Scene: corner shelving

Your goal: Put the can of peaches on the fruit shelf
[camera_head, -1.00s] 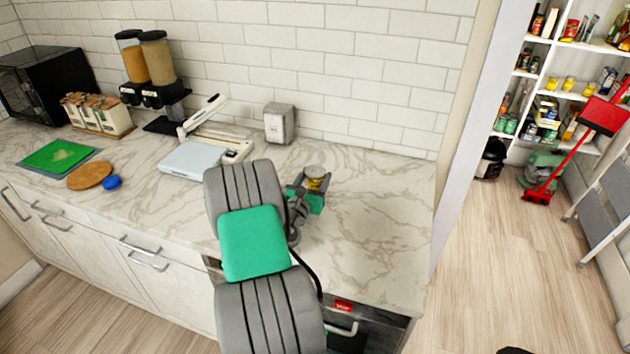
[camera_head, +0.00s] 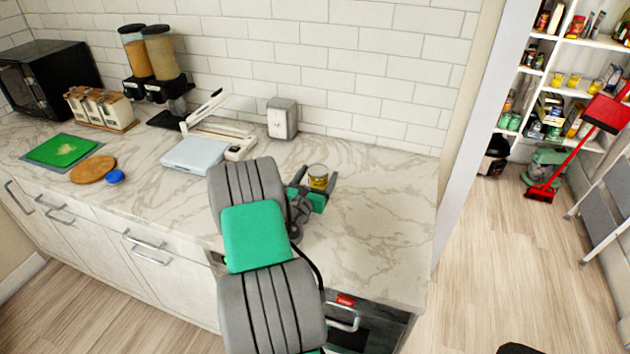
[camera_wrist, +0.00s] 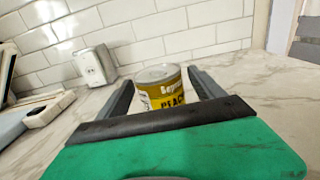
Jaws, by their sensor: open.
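The can of peaches (camera_head: 318,176) stands upright on the marble counter. In the wrist view the can (camera_wrist: 162,88) shows a yellow and dark label with part of the word "PEACH", and its lower part is hidden behind my gripper's palm. My gripper (camera_head: 316,184) is open, with one finger on each side of the can. In the wrist view a gap shows between my gripper (camera_wrist: 163,80) and the can on both sides. Shelves (camera_head: 575,95) with several cans and jars stand in the pantry at the far right; which one is the fruit shelf I cannot tell.
A red broom (camera_head: 570,155) and a step ladder (camera_head: 600,200) stand by the pantry.

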